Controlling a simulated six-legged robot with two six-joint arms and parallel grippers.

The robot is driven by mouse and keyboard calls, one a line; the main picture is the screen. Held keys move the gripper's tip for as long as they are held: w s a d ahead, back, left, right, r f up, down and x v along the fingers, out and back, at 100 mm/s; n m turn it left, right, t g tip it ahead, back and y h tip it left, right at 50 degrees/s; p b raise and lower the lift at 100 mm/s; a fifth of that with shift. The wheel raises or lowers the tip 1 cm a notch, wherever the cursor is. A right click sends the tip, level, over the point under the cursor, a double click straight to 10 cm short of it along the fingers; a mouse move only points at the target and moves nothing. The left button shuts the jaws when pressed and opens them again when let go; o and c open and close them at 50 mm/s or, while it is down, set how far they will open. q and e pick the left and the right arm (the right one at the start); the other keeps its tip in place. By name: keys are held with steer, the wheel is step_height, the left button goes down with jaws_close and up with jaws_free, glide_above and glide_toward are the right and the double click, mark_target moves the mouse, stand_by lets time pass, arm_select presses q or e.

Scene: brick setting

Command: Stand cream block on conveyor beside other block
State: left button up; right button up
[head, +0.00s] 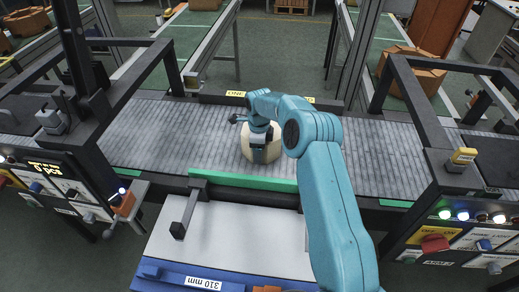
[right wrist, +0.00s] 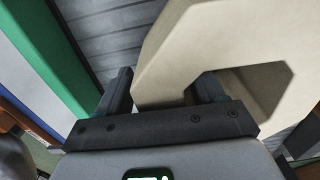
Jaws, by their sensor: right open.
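A cream block (head: 249,153) is on the grey slatted conveyor (head: 190,140), just behind the green edge strip, partly hidden by my right gripper (head: 263,156). In the right wrist view the cream block (right wrist: 194,50) fills the upper right, with an angular notch in its lower side. A part of it lies between the two dark fingers, which stand apart. The right finger reaches into the notch. My left gripper is not in view.
The green strip (head: 243,181) edges the conveyor's near side. A white worktop (head: 235,230) lies in front of it. Black frames (head: 408,95) stand over the conveyor at both sides. The conveyor is clear to the left and right of the block.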

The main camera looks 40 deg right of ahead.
steer(key=shift+r, duration=0.45)
step_height(320, 180, up, 10)
steer(key=p, duration=0.5)
steer(key=shift+f, duration=0.25)
steer(key=shift+r, duration=0.3)
steer(key=shift+s+r, duration=0.1)
steer(key=shift+r, duration=0.55)
steer(key=shift+f, duration=0.15)
